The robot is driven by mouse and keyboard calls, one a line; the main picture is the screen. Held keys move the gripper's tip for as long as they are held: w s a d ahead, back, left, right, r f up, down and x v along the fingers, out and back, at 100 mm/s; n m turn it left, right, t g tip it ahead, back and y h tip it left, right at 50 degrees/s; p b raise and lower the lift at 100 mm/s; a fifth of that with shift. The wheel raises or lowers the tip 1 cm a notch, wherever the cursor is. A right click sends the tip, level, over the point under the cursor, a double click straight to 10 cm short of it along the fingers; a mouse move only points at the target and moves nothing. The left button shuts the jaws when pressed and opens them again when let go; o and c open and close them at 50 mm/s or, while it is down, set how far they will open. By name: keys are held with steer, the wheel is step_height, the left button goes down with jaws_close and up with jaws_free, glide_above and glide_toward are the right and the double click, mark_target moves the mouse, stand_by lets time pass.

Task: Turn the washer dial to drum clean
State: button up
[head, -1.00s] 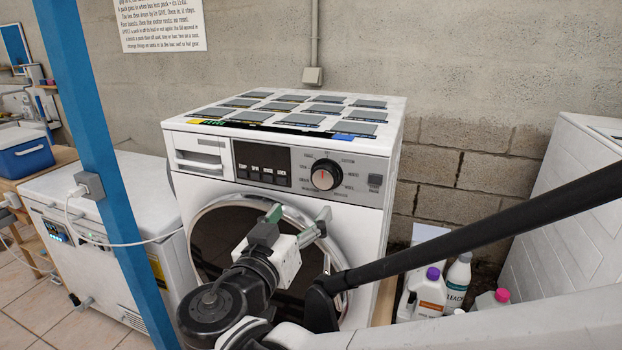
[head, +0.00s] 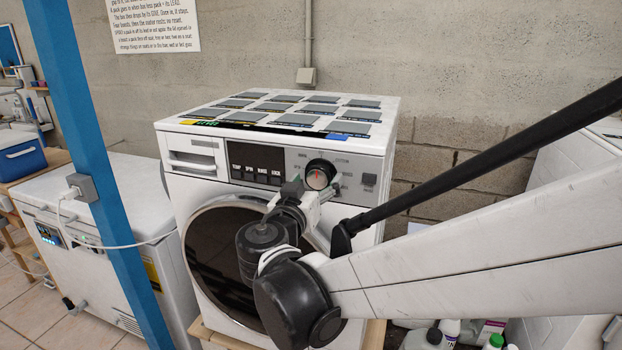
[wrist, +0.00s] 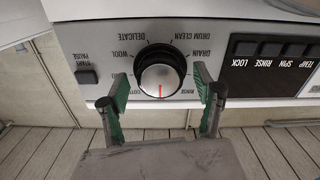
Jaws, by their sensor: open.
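The washer dial (head: 320,174) is a silver-faced knob with a dark rim and red pointer on the white washer's front panel. It also shows in the wrist view (wrist: 160,78), which is upside down; there its pointer faces down, between the partly hidden cotton and rinse labels. The drum clean label (wrist: 182,35) is on the opposite side, above the dial in that view. My gripper (wrist: 160,82) is open, its two green-padded fingers on either side of the dial with visible gaps. In the head view my gripper (head: 314,184) is at the dial's lower edge.
A row of dark buttons (wrist: 275,49) sits beside the dial, and a start/pause button (wrist: 87,77) on the other side. The washer door (head: 215,250) is below. A blue post (head: 95,150) stands at left; several bottles stand low at right.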

steer(key=shift+w+d, duration=0.1)
steer(key=shift+w, duration=0.2)
steer(key=shift+c, duration=0.5)
steer(key=c, duration=1)
steer(key=shift+c, duration=0.2)
